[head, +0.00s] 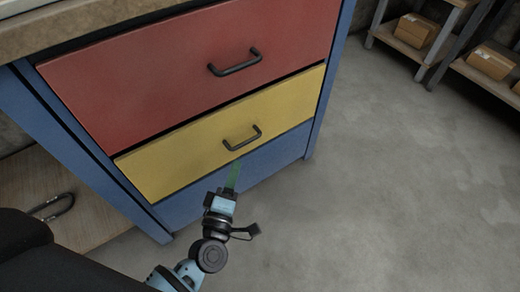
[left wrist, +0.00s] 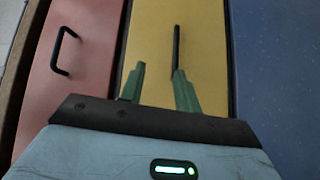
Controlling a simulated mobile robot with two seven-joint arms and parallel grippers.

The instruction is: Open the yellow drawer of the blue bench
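The blue bench (head: 60,130) has a yellow drawer (head: 180,158) between a red drawer above and a blue panel below. The yellow drawer looks shut. Its dark bar handle (head: 242,138) is at the middle of its front. My left gripper (head: 235,168) is just below this handle, with green fingers pointing at the drawer. In the left wrist view the fingers (left wrist: 160,80) are apart with nothing between them. The yellow drawer's handle (left wrist: 176,45) lines up with the right-hand fingertip; I cannot tell whether they touch. My right gripper is not in view.
The red drawer (head: 190,65) has its own dark handle (head: 235,68). Shelves with cardboard boxes (head: 416,30) stand at the upper right. The grey floor (head: 390,190) is clear.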

